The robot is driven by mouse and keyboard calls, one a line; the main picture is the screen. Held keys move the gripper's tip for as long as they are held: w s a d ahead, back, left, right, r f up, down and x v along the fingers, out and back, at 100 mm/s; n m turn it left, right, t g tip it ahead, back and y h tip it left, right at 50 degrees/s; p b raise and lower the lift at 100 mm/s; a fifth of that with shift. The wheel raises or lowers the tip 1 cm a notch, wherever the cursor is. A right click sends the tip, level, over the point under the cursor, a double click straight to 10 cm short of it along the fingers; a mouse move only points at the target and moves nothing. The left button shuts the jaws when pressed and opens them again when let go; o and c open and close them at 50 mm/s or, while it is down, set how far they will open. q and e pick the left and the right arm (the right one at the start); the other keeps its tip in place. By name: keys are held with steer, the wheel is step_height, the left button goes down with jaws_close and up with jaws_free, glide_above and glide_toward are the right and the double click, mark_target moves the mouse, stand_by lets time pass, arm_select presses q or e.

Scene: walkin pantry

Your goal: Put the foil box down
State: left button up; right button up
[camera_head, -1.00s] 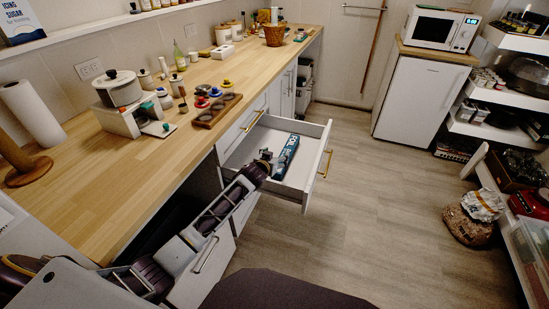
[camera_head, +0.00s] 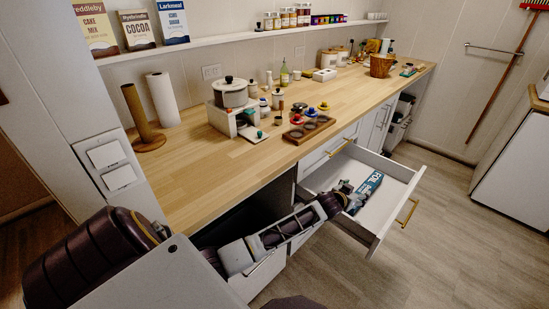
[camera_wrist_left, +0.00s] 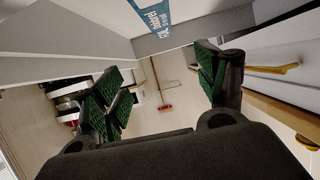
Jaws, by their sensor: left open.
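The foil box (camera_head: 363,192) is a long blue and white carton with lettering. It lies in the open white drawer (camera_head: 401,176), along the drawer's length. My left gripper (camera_head: 347,196) is at the drawer beside the near part of the box. In the left wrist view, its green-padded fingers (camera_wrist_left: 158,78) are spread wide with nothing between them. The foil box also shows at the top of that view (camera_wrist_left: 153,18), beyond the fingertips and apart from them. The underside of the box is hidden. My right gripper is not in view.
The drawer front with its brass handle (camera_head: 407,212) juts out over the floor. Open floor (camera_head: 440,225) lies to the right.

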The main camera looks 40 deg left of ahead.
arm_select(q)
steer(key=shift+m+h, duration=0.3)
steer(key=shift+h, duration=0.1)
steer(key=s+d, duration=0.1)
steer(key=s, duration=0.1)
steer(key=s+d, duration=0.2)
steer(key=s, duration=0.1)
steer(key=shift+s+d+f, duration=0.25)
steer(key=shift+s+f, duration=0.1)
steer(key=s+a+f+g, duration=0.1)
steer(key=s+f+g, duration=0.1)
steer(key=s+f, duration=0.55)
steer(key=s+a+f+g+y, duration=0.15)
steer(key=s+f, duration=0.35)
steer(key=f, duration=0.5)
steer(key=s+f+g+h, duration=0.1)
steer(key=s+f+g, duration=0.1)
steer(key=s+f, duration=0.55)
steer(key=s+a+f+g, duration=0.1)
steer(key=s+f+g, duration=0.1)
steer(key=s+f, duration=0.8)
steer(key=s+a+f+g+y, duration=0.1)
steer(key=s+a+f+g, duration=0.1)
steer(key=s+f, duration=0.8)
steer(key=shift+s+m+g, duration=0.4)
steer(key=shift+s+g, duration=0.25)
steer(key=shift+s, duration=0.2)
steer(key=shift+w, duration=0.1)
